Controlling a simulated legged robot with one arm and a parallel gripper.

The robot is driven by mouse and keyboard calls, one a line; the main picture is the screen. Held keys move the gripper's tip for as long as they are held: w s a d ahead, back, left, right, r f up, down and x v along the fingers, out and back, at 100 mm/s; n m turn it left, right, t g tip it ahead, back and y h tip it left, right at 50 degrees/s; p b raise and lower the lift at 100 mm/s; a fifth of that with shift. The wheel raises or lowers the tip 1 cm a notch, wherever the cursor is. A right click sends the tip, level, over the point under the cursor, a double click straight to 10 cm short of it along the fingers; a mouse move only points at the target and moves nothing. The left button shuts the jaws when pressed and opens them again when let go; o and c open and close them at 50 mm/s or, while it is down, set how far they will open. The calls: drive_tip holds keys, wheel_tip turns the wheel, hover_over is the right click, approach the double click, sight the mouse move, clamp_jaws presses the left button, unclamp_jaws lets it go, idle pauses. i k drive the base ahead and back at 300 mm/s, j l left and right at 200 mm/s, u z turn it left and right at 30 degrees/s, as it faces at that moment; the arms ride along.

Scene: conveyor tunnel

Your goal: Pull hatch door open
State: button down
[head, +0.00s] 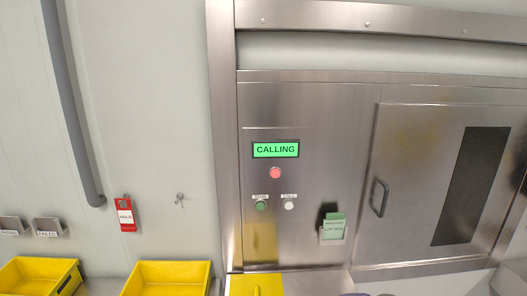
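The hatch door (415,150) is a brushed steel panel at the right of the head view, with a dark rectangular window (472,187). Its dark loop handle (379,197) is near the door's left edge. The door looks shut, lying about flush with the steel wall panel (310,110). Its far right part is at the picture's edge. My gripper is not recognisable in this view. Nothing is seen touching the handle.
Left of the door are a green "CALLING" display (275,150), a red light (275,173), green (261,206) and white (289,206) buttons, and a green card holder (333,228). Yellow bins (168,268) stand at lower left. A red "HOLD" tag (126,215) hangs on the wall.

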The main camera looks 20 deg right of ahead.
sight(442, 180)
drive_tip(key=z, duration=1.9)
drive_tip(key=i+l+z, duration=0.15)
drive_tip(key=i+z, duration=0.15)
drive_tip(key=i, duration=0.1)
